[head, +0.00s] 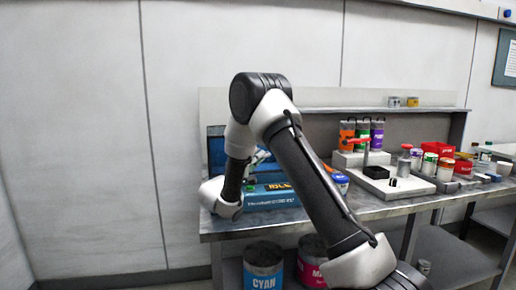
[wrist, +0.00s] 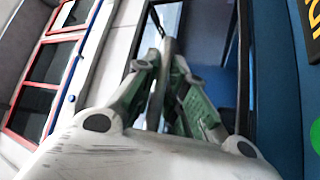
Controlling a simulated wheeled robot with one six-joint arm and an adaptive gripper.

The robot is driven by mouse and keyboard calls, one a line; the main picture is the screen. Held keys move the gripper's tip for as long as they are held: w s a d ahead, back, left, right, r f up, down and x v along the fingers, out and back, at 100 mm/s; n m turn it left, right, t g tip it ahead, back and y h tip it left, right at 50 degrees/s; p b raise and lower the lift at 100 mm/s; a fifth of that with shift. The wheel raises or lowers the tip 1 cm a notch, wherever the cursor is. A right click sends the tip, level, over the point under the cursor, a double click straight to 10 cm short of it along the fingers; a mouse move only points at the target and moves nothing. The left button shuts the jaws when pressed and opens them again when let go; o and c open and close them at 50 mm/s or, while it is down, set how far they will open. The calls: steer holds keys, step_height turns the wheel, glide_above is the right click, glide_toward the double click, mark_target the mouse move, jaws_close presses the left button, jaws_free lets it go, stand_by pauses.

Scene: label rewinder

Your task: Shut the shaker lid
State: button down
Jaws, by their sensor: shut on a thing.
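The shaker (head: 270,196) is a blue box with lettering and a yellow label on its front, at the left end of the bench. Its lid (head: 215,150) is a dark-framed bluish panel standing raised at the back; the lid also shows behind the fingers in the wrist view (wrist: 218,88). My gripper (head: 262,157) is above the shaker, partly hidden behind my arm. In the wrist view my gripper (wrist: 167,62) has its green-grey fingers closed around a thin grey bar (wrist: 168,32) in front of the lid, seemingly its handle. The shaker's green button (head: 250,188) shows on the box.
To the right on the bench (head: 375,207) stand a white device (head: 385,183), colored bottles (head: 362,132), small jars and red bins (head: 437,149). Below are a cyan can (head: 263,266) and a magenta can (head: 311,262). A shelf runs along the back.

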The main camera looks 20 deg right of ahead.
steer(key=shift+f, duration=0.45)
steer(key=shift+f, duration=0.1)
steer(key=c, duration=1.8)
jaws_free()
steer(key=shift+o, duration=0.2)
steer(key=shift+w, duration=0.1)
steer(key=v, duration=1.2)
